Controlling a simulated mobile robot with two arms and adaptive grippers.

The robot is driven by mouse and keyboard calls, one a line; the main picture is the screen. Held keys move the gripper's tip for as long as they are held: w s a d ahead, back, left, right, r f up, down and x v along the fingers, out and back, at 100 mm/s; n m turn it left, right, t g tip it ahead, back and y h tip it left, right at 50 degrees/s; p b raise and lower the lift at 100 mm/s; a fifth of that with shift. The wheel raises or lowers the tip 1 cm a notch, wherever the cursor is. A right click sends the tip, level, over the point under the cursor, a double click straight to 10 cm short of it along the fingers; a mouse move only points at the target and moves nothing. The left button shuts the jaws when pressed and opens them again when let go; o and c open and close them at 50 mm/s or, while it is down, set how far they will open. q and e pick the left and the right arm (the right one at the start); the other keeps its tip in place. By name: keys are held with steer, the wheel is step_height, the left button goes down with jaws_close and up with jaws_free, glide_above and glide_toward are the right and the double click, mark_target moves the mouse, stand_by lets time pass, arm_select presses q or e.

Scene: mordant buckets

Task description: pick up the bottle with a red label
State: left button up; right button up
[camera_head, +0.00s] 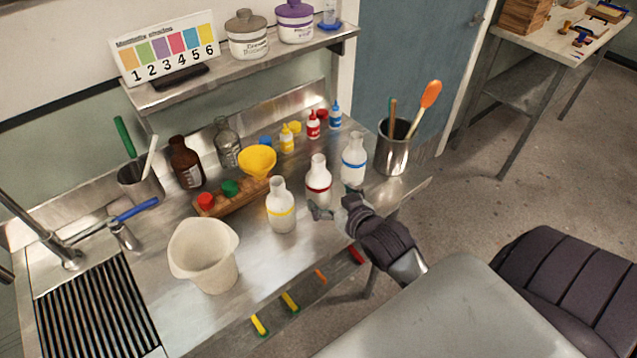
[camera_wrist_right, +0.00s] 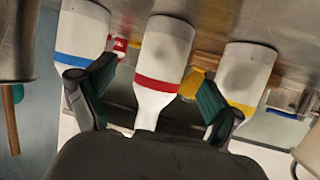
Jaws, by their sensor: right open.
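The white bottle with a red label (camera_head: 318,186) stands upright on the steel counter, between a white bottle with a yellow band (camera_head: 281,212) and one with a blue band (camera_head: 353,160). My right gripper (camera_head: 335,207) is open at the near side of the red-label bottle. In the right wrist view the red-label bottle (camera_wrist_right: 163,60) shows between the two spread fingers (camera_wrist_right: 150,100), with gaps on both sides. The blue-band bottle (camera_wrist_right: 84,35) is close to one finger and the yellow-band bottle (camera_wrist_right: 245,72) close to the other. My left gripper is not in view.
A beige pitcher (camera_head: 204,258) stands at the front left. A yellow funnel (camera_head: 257,161), a wooden rack (camera_head: 233,198) and small dropper bottles stand behind. A steel utensil pot (camera_head: 393,150) is on the right. A shelf (camera_head: 240,68) hangs above the back.

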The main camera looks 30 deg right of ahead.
mark_target(325, 194)
steer(key=x, duration=0.2)
steer(key=p+x, duration=0.1)
steer(key=x, duration=0.2)
steer(key=shift+w+a+f+p, duration=0.1)
steer(key=shift+w+a+p, duration=0.1)
steer(key=shift+w+p, duration=0.1)
steer(key=shift+w+f, duration=0.2)
steer(key=shift+w, duration=0.05)
steer(key=shift+s, duration=0.1)
steer(key=shift+c, duration=0.4)
steer(key=c, duration=1.4)
steer(key=shift+r, duration=0.1)
